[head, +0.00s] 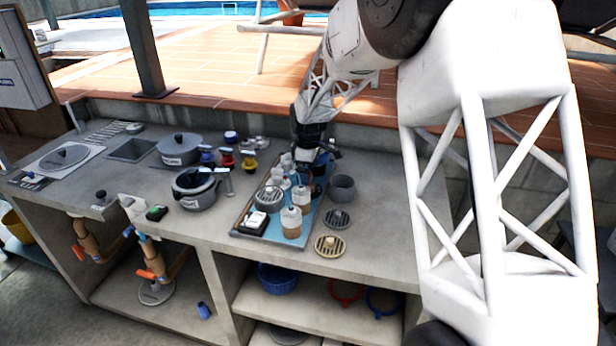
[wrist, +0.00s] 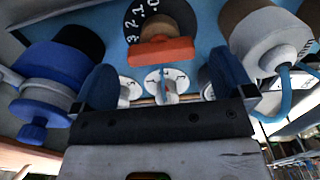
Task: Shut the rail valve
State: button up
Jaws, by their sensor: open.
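My gripper (head: 318,176) is low among the white bottles on the blue tray (head: 247,208) in the head view. In the wrist view its two dark blue fingers (wrist: 162,78) stand apart. Just beyond is an orange block-like handle (wrist: 160,51) before a black numbered disc (wrist: 137,18). I cannot tell which of these is the rail valve, or whether a finger touches anything. In the head view my gripper hides this spot.
A white bottle (head: 291,222) and a black-topped box (head: 254,222) crowd the tray. A grey cup (head: 342,188) and round grates (head: 330,245) sit to the right.

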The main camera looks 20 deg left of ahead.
jog(key=shift+f, duration=1.25)
jog(key=c, duration=0.9)
